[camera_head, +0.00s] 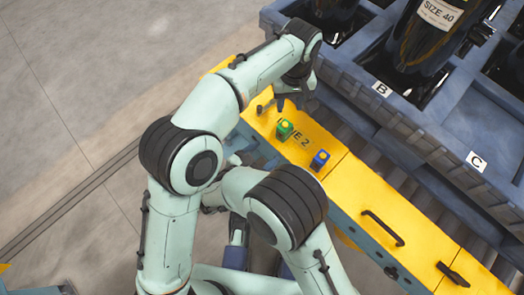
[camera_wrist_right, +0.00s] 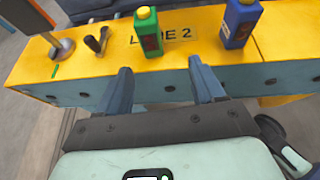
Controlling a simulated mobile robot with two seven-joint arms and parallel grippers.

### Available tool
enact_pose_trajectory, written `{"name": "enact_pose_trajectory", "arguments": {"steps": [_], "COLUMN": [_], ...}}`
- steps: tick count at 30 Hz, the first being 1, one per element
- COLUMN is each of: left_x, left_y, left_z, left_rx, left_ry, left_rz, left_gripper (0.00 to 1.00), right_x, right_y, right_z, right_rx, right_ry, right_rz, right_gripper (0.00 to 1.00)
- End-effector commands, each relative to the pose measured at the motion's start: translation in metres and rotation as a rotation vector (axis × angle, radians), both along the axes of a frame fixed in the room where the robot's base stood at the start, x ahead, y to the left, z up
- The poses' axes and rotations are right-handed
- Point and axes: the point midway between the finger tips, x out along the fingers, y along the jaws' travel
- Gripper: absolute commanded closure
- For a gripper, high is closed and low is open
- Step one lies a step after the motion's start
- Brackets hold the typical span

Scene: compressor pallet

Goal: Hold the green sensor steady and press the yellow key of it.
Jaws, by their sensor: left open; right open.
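The green sensor (camera_head: 284,132) stands upright on the yellow line housing, its yellow key (camera_head: 284,124) on top. In the right wrist view the green sensor (camera_wrist_right: 148,34) stands beyond the fingers, near the middle. My left gripper (camera_head: 290,103) is open above the housing, just behind the green sensor and apart from it. My right gripper (camera_wrist_right: 163,82) is open and empty, in front of the housing's near edge, its fingers pointing towards the green and blue sensors. In the head view my right arm largely hides it.
A blue sensor (camera_head: 320,160) stands right of the green one on the yellow housing (camera_head: 352,190), beside the "LINE 2" lettering. A black handle (camera_head: 383,228) lies farther right.

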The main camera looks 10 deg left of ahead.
Motion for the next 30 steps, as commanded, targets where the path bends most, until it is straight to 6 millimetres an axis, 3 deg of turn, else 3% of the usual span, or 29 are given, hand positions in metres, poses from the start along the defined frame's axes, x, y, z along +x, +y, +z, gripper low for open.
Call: {"name": "enact_pose_trajectory", "arguments": {"steps": [5,21,30], "left_x": [0.0,0.0,0.0], "left_y": [0.0,0.0,0.0], "left_z": [0.0,0.0,0.0], "left_rx": [0.0,0.0,0.0], "left_ry": [0.0,0.0,0.0], "left_rz": [0.0,0.0,0.0], "left_gripper": [0.57,0.57,0.57], "right_x": [0.006,0.082,0.106], "right_y": [0.007,-0.039,-0.052], "right_z": [0.008,-0.029,-0.04], "right_rx": [-0.007,-0.008,-0.006], "right_ry": [-0.034,-0.031,-0.031], "right_rz": [0.027,0.022,0.025], "right_gripper": [0.32,0.32,0.32]}}
